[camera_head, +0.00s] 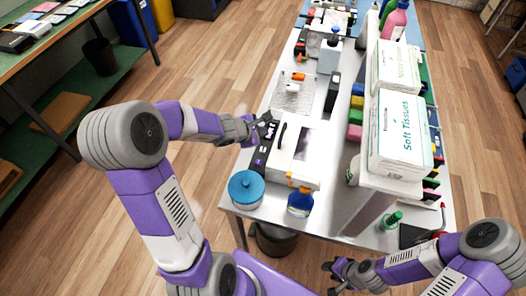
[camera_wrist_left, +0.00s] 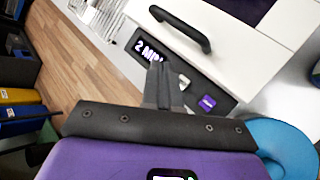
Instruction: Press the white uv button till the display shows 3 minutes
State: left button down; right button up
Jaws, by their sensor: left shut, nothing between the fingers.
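The white UV box (camera_head: 300,168) with a black handle stands on the table in the head view. Its dark front panel (camera_wrist_left: 222,101) shows in the left wrist view. The display (camera_wrist_left: 148,50) reads "2 MIN", its last letter partly covered by my fingers. A white button (camera_wrist_left: 184,82) is partly hidden beside my fingers, and a purple button (camera_wrist_left: 207,102) lies to its right. My left gripper (camera_wrist_left: 157,68) is shut and empty, its tips over the panel between display and white button; I cannot tell if they touch. My right gripper (camera_head: 338,277) is low at the front, away from the box.
A blue-lidded jar (camera_head: 246,188) and a blue bottle with an orange top (camera_head: 300,202) stand close in front of the box. A wire rack (camera_head: 293,95) lies behind it. Tissue boxes (camera_head: 402,135) sit on a raised shelf to the right.

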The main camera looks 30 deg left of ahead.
pick_arm(q)
jog(key=b, duration=0.4)
send_over(261, 151)
notch_tip(261, 151, down, 5)
jog(key=shift+d+f, duration=0.1)
jog(key=shift+f, duration=0.05)
jog(key=shift+f+b, duration=0.65)
jog(key=shift+b, duration=0.2)
dwell(0.9)
jog(key=shift+f+b, duration=0.4)
jog(key=shift+b, duration=0.1)
jog(key=shift+f+b, duration=0.45)
jog(key=shift+b, duration=0.1)
dwell(0.5)
jog(key=shift+r, duration=0.1)
jog(key=shift+r+p, duration=0.75)
jog(key=shift+p, duration=0.05)
